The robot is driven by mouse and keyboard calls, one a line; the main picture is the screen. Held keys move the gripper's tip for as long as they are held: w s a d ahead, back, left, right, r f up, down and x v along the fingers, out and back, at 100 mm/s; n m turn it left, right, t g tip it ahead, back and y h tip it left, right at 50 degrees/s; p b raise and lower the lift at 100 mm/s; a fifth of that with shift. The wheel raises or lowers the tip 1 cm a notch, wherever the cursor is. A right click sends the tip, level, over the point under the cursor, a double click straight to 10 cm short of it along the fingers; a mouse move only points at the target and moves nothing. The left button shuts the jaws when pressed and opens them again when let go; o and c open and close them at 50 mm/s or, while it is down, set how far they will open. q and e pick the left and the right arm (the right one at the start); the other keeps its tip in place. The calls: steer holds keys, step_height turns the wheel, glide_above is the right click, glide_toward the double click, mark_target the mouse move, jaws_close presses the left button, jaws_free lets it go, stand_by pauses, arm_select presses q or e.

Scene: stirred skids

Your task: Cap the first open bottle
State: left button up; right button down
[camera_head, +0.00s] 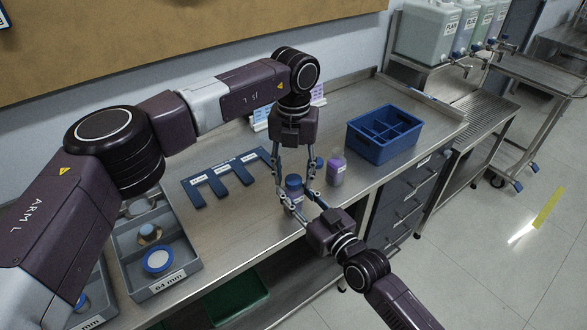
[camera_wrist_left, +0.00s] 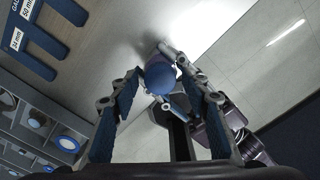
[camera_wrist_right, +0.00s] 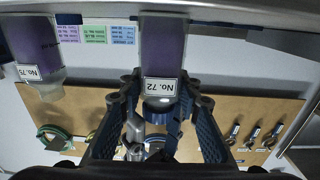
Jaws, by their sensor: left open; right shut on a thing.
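A purple bottle labelled No. 72 (camera_wrist_right: 163,55) stands upright between the fingers of my right gripper (camera_wrist_right: 155,105), which is shut on it. A blue cap (camera_wrist_left: 161,78) sits over its neck; I cannot tell whether it is tightened. The cap also shows in the head view (camera_head: 293,182). My left gripper (camera_head: 293,172) points down over this bottle, open, its fingers on either side of the cap and apart from it. A second purple bottle, No. 75 (camera_wrist_right: 38,45), stands beside it with a bare pale neck; it shows in the head view (camera_head: 336,170).
A blue divided crate (camera_head: 385,135) stands at the right of the bench. A blue slotted gauge (camera_head: 225,178) lies left of the bottles. Grey bins with a 64 mm label (camera_head: 168,283) hold loose caps (camera_head: 158,261). The bench's front edge is close to the held bottle.

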arm_select(q)
jaws_close()
steer(key=m, duration=0.8)
steer(key=shift+m, duration=0.3)
steer(key=shift+o, duration=0.9)
jaws_free()
step_height(320, 180, up, 12)
